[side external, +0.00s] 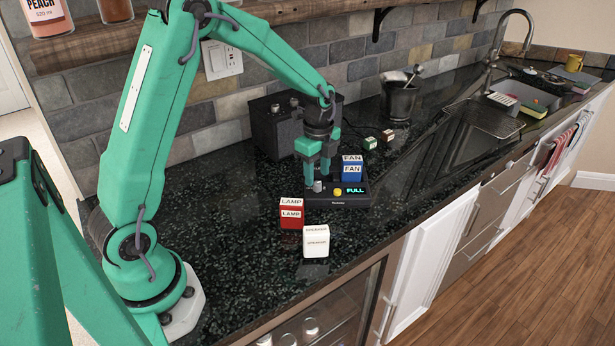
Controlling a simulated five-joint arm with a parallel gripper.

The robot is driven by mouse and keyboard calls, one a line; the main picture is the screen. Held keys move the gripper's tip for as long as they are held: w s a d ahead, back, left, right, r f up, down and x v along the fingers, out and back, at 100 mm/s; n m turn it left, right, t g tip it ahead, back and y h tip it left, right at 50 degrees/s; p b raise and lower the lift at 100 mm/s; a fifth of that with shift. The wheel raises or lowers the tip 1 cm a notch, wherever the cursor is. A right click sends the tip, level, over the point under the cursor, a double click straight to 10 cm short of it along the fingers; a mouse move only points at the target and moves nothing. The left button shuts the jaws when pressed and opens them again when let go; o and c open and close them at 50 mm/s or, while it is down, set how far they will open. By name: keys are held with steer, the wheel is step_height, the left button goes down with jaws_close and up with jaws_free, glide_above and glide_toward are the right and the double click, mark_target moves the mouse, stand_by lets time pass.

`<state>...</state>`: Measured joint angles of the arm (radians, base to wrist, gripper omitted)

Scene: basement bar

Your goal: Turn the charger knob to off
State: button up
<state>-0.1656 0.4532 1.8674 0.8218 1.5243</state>
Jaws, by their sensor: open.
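The charger (338,203) is a low black unit on the dark counter, with a lit green "FULL" display (355,190) and a yellow round part (337,192). A small grey knob (318,186) stands at its left end. My gripper (317,178) points down over that end, fingers apart on either side of the knob. I cannot tell whether they touch it. The knob's setting is too small to read.
A red LAMP block (291,213) and a white block (316,242) stand in front, near the counter edge. A dark box (278,130) is behind my gripper. Small green and brown cubes (370,143) lie farther back.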

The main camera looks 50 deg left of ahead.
mark_target(317, 186)
steer(key=shift+f, duration=1.45)
jaws_close()
